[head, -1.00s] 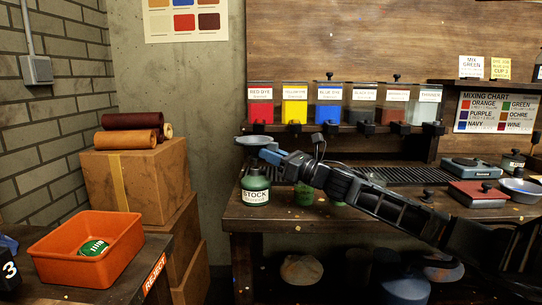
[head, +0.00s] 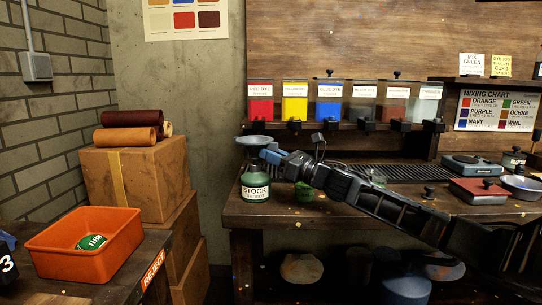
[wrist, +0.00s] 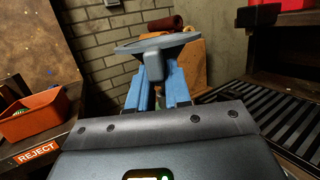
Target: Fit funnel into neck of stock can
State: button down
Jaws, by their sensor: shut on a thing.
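The funnel (head: 255,140) is a blue-grey wide dish shape, held above the stock can (head: 255,188), a green can labelled STOCK at the bench's left front. My gripper (head: 270,156) is shut on the funnel near its side, just above the can. In the wrist view the funnel (wrist: 158,42) sits between my blue fingertips (wrist: 157,85), its rim wide and nearly level. The funnel's spout and the can's neck are hidden or too small to tell, so I cannot tell whether they touch.
A rack of dye dispensers (head: 328,103) stands behind the bench (head: 300,214). A small green object (head: 304,192) lies right of the can under my arm. An orange REJECT bin (head: 87,246) is at left. Boxes (head: 140,178) stand beside the bench.

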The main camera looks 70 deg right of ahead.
jog(key=shift+f+b, duration=1.05)
jog(key=shift+b, duration=0.2)
dwell(0.9)
jog(key=shift+f, duration=0.3)
dwell(0.3)
jog(key=shift+r, duration=0.65)
jog(key=shift+r+p, duration=0.3)
jog(key=shift+r, duration=0.3)
jog(key=shift+r, duration=0.2)
dwell(0.5)
